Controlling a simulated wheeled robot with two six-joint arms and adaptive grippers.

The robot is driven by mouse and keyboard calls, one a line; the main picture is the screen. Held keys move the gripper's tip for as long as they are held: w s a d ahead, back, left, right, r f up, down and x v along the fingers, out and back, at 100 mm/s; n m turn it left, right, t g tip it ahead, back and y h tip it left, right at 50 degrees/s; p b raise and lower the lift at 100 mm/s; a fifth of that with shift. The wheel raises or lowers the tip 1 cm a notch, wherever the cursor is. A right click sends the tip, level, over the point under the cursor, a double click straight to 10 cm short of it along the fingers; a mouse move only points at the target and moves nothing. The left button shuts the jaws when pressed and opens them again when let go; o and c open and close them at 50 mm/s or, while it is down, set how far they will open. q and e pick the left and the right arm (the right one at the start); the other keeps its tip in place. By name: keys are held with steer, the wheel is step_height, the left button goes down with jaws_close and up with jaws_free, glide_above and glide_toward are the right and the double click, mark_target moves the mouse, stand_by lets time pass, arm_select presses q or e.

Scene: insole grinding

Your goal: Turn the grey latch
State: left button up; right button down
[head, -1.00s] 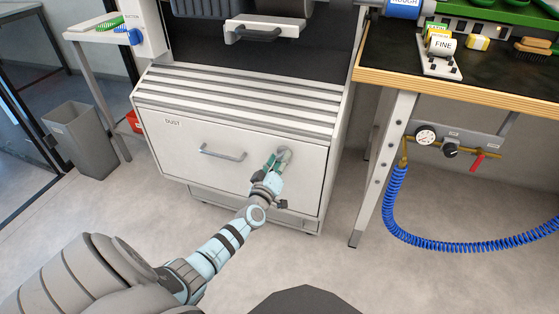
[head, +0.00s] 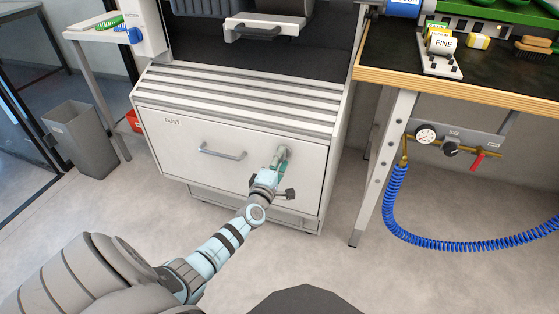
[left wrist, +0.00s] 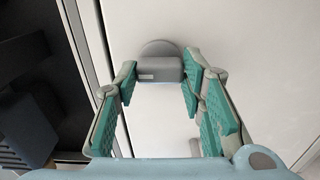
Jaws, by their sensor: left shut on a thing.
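The grey latch (head: 281,153) is on the right part of the white drawer front (head: 220,180) marked DUST. In the left wrist view the latch (left wrist: 160,69) is a grey bar in front of a round grey base. My left gripper (head: 278,164) is shut on the latch, with a teal-padded finger on each side of it. In the left wrist view the two fingertips of my left gripper (left wrist: 157,76) flank the bar's ends. In the head view the fingers partly hide the latch. My right gripper is not in view.
A grey bar handle (head: 222,153) is on the drawer front, left of the latch. A workbench (head: 470,90) stands at the right, with a coiled blue hose (head: 400,215) below it. A grey bin (head: 82,140) stands at the left. The floor before the cabinet is clear.

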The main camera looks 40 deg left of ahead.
arm_select(q)
steer(key=shift+n, duration=0.3)
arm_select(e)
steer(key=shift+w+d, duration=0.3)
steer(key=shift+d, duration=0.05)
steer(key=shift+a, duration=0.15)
arm_select(q)
steer(key=o, duration=0.8)
steer(key=shift+d, duration=0.1)
steer(key=o, duration=0.3)
steer(key=shift+o, duration=0.2)
steer(key=v, duration=1.2)
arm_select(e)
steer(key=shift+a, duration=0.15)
arm_select(q)
steer(key=shift+w, duration=0.1)
